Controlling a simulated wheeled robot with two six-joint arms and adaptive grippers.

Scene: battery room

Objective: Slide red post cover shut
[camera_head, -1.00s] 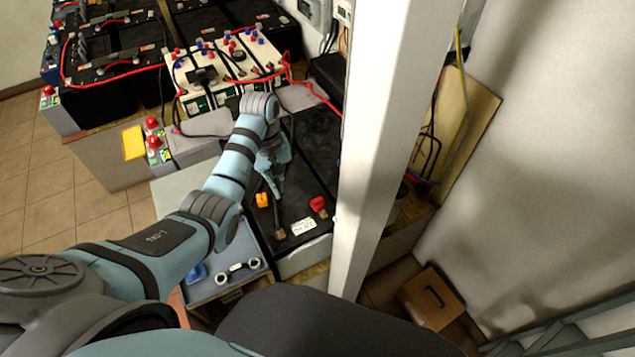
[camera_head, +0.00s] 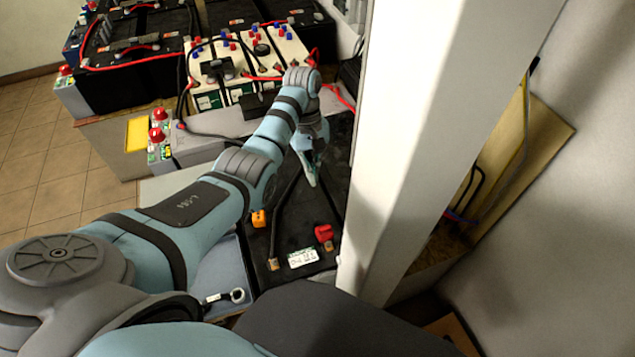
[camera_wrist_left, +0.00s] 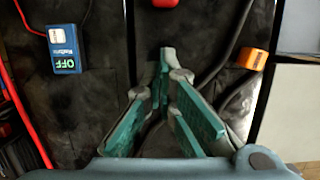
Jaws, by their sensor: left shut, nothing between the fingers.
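The red post cover (camera_head: 324,232) sits on the near end of a black battery (camera_head: 290,237), beside a small orange-brown post. It also shows at the top edge of the left wrist view (camera_wrist_left: 165,3), mostly cut off. My left gripper (camera_head: 313,183) is over the same battery, behind the red cover in the head view and apart from it. In the left wrist view its fingertips (camera_wrist_left: 164,58) are together with nothing between them, pointing toward the cover. I cannot tell whether the cover is open or shut. My right gripper is not in view.
An orange cover (camera_head: 258,218) and a black cable lie left of the red cover. A blue box reading OFF (camera_wrist_left: 64,50) shows in the wrist view. A white pillar (camera_head: 415,130) stands close on the right. White batteries (camera_head: 235,65) stand behind.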

